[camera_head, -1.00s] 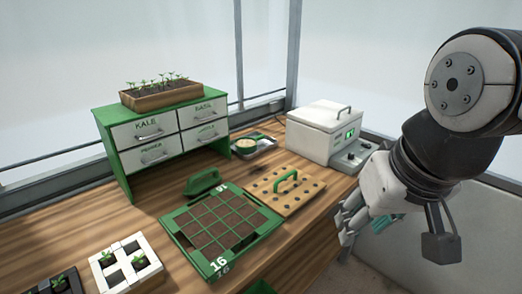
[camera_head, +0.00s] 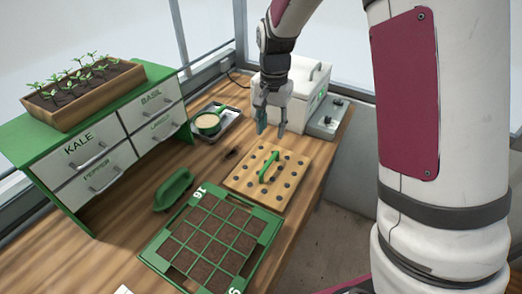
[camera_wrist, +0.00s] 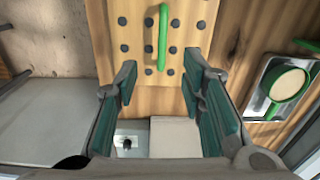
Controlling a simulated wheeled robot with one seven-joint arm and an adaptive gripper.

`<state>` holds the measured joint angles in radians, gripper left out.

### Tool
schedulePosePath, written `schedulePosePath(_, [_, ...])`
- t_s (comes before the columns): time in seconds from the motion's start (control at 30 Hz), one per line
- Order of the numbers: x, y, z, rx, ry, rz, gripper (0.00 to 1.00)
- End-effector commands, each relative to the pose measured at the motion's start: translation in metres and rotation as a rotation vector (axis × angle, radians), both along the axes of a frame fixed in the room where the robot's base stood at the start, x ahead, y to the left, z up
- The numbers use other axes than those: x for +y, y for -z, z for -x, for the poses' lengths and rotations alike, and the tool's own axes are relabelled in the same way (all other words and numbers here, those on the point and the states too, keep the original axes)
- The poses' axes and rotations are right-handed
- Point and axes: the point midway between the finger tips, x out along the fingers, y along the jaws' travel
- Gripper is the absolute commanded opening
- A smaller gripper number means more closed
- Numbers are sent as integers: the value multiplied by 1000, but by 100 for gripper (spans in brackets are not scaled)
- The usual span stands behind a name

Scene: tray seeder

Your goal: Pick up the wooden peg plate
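The wooden peg plate (camera_head: 249,184) lies flat on the wooden table, a light board with rows of dark pegs or holes. Its green handle (camera_head: 269,167) arches over the middle. My gripper (camera_head: 270,121) hangs fingers-down above the table, just beyond the plate's far edge and in front of the white box. In the wrist view, my gripper (camera_wrist: 165,105) has its teal-padded fingers wide apart with nothing between them. The plate also shows there (camera_wrist: 135,62) at the top, with its handle (camera_wrist: 162,38) ahead of the fingertips and untouched.
A green-framed soil tray (camera_head: 262,213) sits in front of the plate, with a green hand tool (camera_head: 174,190) to its left. A metal tray with a green-handled cup (camera_head: 208,122) stands left of my gripper. The white lidded box (camera_head: 300,110) is behind it. Labelled drawers (camera_head: 90,165) stand left.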

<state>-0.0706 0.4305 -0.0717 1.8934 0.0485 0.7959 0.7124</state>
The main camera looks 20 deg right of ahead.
Motion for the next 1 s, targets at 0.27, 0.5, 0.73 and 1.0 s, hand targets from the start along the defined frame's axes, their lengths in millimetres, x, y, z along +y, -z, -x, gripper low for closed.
schedulePosePath(0.27, [0,29,-7,27,47,4,37])
schedulePosePath(0.5, [0,73,-6,29,47,5,37])
schedulePosePath(0.73, [0,102,-7,25,46,4,37])
schedulePosePath(1.0, [-2,121,-5,27,46,4,37])
